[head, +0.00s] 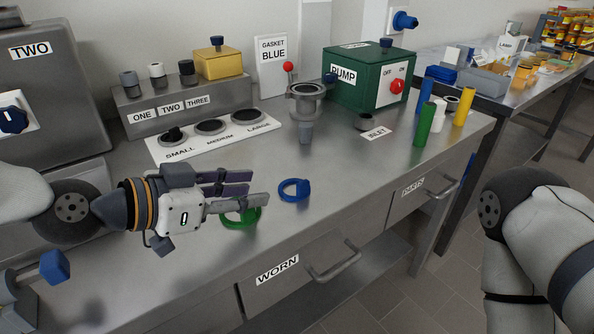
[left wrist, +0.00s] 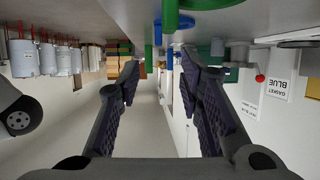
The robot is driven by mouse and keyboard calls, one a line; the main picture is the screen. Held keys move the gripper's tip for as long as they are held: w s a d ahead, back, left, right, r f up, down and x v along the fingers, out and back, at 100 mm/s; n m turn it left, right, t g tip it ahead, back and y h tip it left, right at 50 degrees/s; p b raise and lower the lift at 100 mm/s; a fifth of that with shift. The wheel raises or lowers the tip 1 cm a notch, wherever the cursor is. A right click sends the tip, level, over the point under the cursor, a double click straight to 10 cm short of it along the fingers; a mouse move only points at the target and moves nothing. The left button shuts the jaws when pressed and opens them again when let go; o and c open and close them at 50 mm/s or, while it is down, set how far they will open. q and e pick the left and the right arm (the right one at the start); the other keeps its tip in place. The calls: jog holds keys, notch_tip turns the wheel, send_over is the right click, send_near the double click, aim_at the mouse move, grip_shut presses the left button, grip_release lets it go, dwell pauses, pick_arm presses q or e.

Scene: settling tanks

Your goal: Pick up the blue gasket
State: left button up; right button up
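The blue gasket (head: 294,190) is a small ring with a tab, lying flat on the steel bench top. In the left wrist view the blue gasket (left wrist: 167,56) shows beyond the fingertips, roughly between them. My left gripper (head: 258,189) is open and empty, to the left of the blue gasket and apart from it, with its fingers pointing toward it. In the left wrist view the left gripper (left wrist: 159,72) has its two fingers spread. My right arm shows at the right edge of the head view, but its gripper is out of frame.
A green gasket (head: 241,218) lies partly under my left fingers. Behind are a size board (head: 214,137), a steel funnel part (head: 306,110) and the green pump box (head: 369,78). Green (head: 425,124) and yellow (head: 464,106) cylinders stand right.

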aim_at(301, 183)
pick_arm(q)
jog(key=x, duration=0.3)
jog(key=b+x, duration=0.1)
jog(key=x, duration=0.1)
jog(key=shift+s+d+f, duration=0.25)
jog(key=shift+s+f, duration=0.05)
jog(key=shift+f, duration=0.1)
jog(key=x, duration=0.4)
jog(key=r+x, duration=0.1)
jog(key=x, duration=0.1)
jog(key=shift+w+d, duration=0.1)
jog(key=shift+w, duration=0.3)
grip_shut()
pick_arm(e)
jog(key=s+f, duration=0.2)
jog(key=shift+s+g, duration=0.3)
jog(key=shift+g, duration=0.1)
